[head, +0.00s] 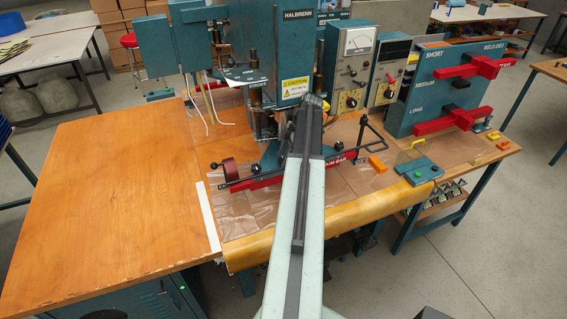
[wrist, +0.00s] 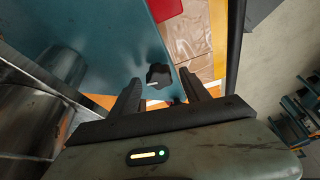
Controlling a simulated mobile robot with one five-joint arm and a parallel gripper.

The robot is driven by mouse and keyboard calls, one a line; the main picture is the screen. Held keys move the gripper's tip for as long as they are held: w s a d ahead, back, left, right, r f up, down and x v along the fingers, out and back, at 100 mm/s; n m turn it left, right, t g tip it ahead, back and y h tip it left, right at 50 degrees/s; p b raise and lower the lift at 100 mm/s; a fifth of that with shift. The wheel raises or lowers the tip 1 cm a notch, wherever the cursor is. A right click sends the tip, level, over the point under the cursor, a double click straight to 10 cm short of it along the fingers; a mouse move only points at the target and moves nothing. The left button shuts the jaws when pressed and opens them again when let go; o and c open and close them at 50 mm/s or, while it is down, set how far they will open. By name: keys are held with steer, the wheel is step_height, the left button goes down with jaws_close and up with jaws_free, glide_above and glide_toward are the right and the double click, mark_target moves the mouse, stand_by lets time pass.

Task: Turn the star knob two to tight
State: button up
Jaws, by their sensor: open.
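A black star knob (wrist: 160,76) with a white pointer mark sits on a blue-green machine surface (wrist: 100,35) in the wrist view. My gripper (wrist: 161,80) is open, one dark finger on each side of the knob in the picture. Gaps show between the fingers and the knob; I cannot tell whether the fingertips reach its depth. In the head view my arm ends at the HALBRENN welding press (head: 268,45), and it hides the knob and fingers.
A red bar (head: 268,183) lies under the press on clear sheeting. A wide wooden table (head: 110,190) at left is clear. A shiny cylinder (wrist: 50,80) is close at left in the wrist view.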

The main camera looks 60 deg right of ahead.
steer(key=shift+r, duration=0.1)
steer(key=shift+c, duration=0.3)
jaws_close()
